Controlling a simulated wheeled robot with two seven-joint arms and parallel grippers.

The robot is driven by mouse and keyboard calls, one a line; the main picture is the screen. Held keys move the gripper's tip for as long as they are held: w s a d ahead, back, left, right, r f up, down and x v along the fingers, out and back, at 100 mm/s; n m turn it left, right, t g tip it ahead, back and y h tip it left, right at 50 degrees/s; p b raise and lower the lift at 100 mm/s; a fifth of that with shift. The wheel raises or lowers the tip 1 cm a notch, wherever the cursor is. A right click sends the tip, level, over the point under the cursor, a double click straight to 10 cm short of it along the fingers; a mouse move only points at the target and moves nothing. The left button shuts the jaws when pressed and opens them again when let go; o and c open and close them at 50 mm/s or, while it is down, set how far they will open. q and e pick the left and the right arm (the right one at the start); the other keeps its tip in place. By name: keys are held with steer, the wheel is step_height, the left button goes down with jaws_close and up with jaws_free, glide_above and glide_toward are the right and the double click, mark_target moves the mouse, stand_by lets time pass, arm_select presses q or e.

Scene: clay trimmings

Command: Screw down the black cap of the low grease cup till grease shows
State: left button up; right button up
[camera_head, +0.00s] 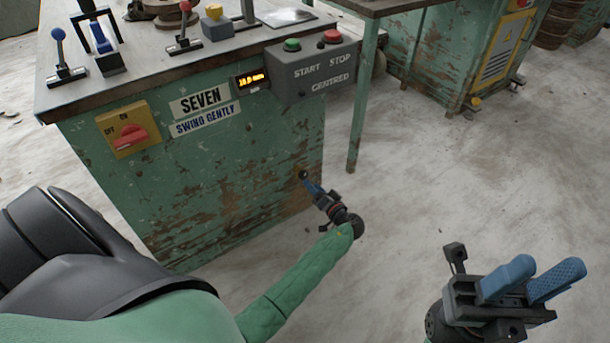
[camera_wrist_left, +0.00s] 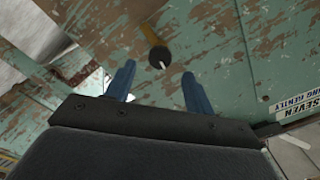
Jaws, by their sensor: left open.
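The low grease cup shows in the left wrist view as a brass-coloured stem (camera_wrist_left: 150,28) on the worn green panel, with a round black cap (camera_wrist_left: 158,56) at its end. A short pale streak lies on the cap; I cannot tell whether it is a mark or grease. In the head view the cap (camera_head: 303,174) is a small dark spot low on the cabinet's right side. My left gripper (camera_head: 311,186) is beside it. Its open blue fingers (camera_wrist_left: 159,70) stand either side of the cap's line, apart from it. My right gripper (camera_head: 549,270) is open and empty over the floor.
The green cabinet (camera_head: 220,215) carries a red rotary switch (camera_head: 130,137), a grey START/STOP box (camera_head: 310,72) and a small lit display (camera_head: 251,79). Levers stand on its top. A table leg (camera_head: 362,110) is behind.

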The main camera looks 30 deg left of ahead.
mark_target(304, 177)
arm_select(q)
steer(key=b+x, duration=0.1)
steer(key=x, duration=0.6)
steer(key=shift+a, duration=0.2)
steer(key=c, duration=1)
